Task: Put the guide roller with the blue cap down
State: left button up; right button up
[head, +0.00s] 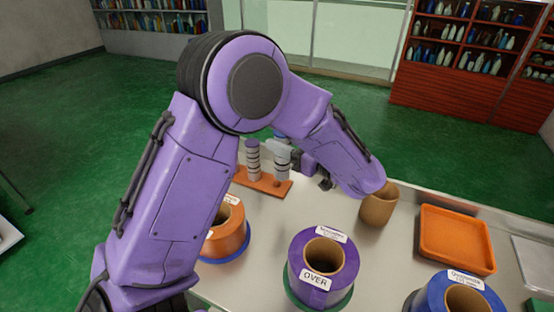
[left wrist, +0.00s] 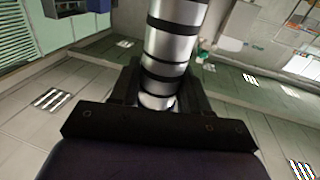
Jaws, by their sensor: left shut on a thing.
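The guide roller with the blue cap (head: 281,168) is a silver cylinder with dark bands. Its blue top shows just above my left gripper (head: 283,148). My left gripper is shut on the roller and holds it roughly upright over the right part of an orange base (head: 252,182). I cannot tell whether its lower end touches the base. In the left wrist view the banded silver roller (left wrist: 172,55) stands between the two dark fingers (left wrist: 157,95). A second banded roller (head: 253,160) stands on the base, just left of the held one. My right gripper is not in view.
Large labelled rolls stand in front: orange (head: 229,240), purple (head: 318,282) and blue (head: 450,297). A brown cardboard tube (head: 378,208) and an orange tray (head: 457,266) are to the right. Bare grey table (head: 270,218) lies between base and rolls.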

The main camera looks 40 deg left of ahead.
pick_arm(q)
jog(key=w+a+f, duration=0.5)
jog(key=a+f, duration=0.2)
jog(key=shift+f, duration=0.35)
notch_tip(320, 180, down, 3)
jog(key=shift+d+r+p, duration=0.1)
jog(key=shift+p, duration=0.35)
jog(key=o, duration=1.2)
jog(key=shift+c, duration=0.2)
jog(key=d+b, duration=0.1)
jog(key=d, duration=0.6)
jog(key=shift+w+d, duration=0.25)
jog(key=shift+w, duration=0.1)
